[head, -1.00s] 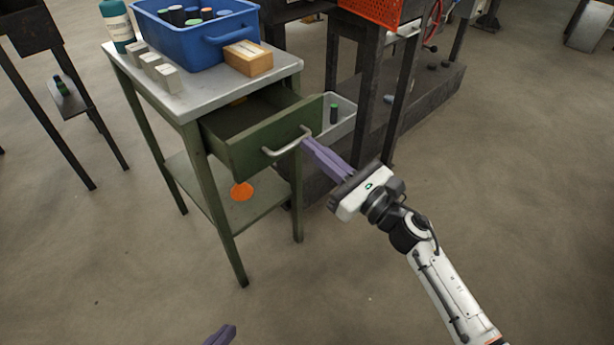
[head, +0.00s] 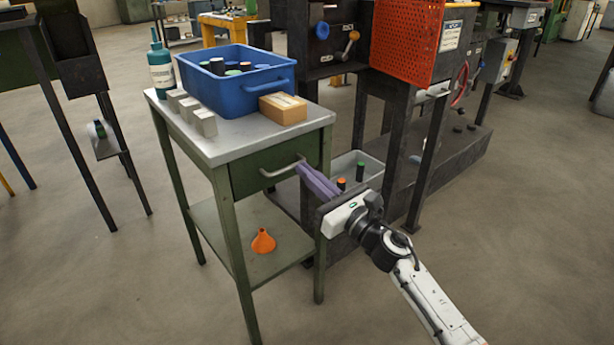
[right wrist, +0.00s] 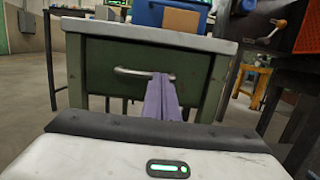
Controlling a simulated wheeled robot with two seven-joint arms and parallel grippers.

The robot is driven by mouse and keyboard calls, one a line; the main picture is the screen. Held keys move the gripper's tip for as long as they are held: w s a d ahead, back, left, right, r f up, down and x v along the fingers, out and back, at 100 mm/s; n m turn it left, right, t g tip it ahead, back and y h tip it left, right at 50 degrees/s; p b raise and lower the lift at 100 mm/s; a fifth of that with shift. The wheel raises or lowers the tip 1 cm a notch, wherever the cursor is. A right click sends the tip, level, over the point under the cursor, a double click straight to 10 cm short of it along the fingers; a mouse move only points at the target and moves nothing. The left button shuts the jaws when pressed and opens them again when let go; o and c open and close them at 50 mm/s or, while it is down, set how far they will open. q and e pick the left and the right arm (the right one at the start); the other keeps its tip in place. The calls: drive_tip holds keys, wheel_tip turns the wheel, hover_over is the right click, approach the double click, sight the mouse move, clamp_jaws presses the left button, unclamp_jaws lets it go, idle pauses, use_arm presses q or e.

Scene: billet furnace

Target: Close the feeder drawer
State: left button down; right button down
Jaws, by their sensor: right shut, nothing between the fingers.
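The feeder drawer (head: 250,174) is a green drawer with a metal bar handle (head: 283,168), under the grey top of a small green table (head: 232,135). Its front looks flush with the table frame, and its inside does not show. My right gripper (head: 303,168) has purple fingers, shut and empty, with the tips at the right end of the handle. In the right wrist view the drawer front (right wrist: 118,72) faces me, and the fingers (right wrist: 160,78) reach the right part of the handle (right wrist: 140,73). My left gripper does not show.
On the tabletop are a blue bin (head: 240,92) of cylinders, a teal bottle (head: 161,65), grey blocks (head: 190,110) and a tan box (head: 283,107). An orange funnel (head: 263,241) sits on the lower shelf. A dark furnace stand with a grey tray (head: 372,171) is close at right.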

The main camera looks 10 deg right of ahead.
drive_tip(key=shift+w+a+r, duration=0.1)
drive_tip(key=shift+a+r, duration=0.05)
drive_tip(key=shift+r, duration=0.1)
